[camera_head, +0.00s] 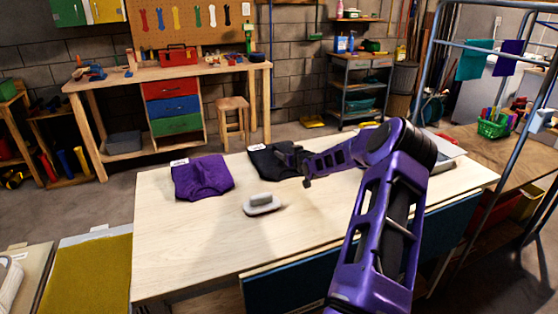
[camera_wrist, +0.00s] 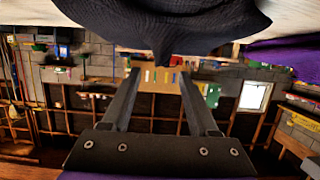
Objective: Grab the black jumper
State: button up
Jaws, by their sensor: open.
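The black jumper (camera_head: 268,162) lies folded on the pale wooden table (camera_head: 310,220), toward its far edge, with a white tag at its back left. My gripper (camera_head: 291,158) is low at the jumper's right side, and the arm reaches in from the right. In the wrist view, which is upside down, the dark cloth of the black jumper (camera_wrist: 180,22) fills the top middle. A fold of it reaches between the two spread fingertips of my gripper (camera_wrist: 159,74). The fingers are open; I cannot tell whether they touch the cloth. My gripper hides part of the jumper's right side.
A purple jumper (camera_head: 203,178) with a white tag lies left of the black one; its cloth also shows in the wrist view (camera_wrist: 290,52). A grey handled block (camera_head: 262,203) sits in front on the table. The table's front left is clear.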

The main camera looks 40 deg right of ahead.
aim_at(281, 150)
jog(key=x, duration=0.3)
jog(key=shift+w+a+f, duration=0.15)
jog(key=shift+w+f, duration=0.05)
jog(key=shift+w, duration=0.05)
jog(key=shift+w+f, duration=0.2)
jog(key=shift+w, duration=0.45)
grip_shut()
dwell(0.5)
jog(key=shift+r, duration=0.1)
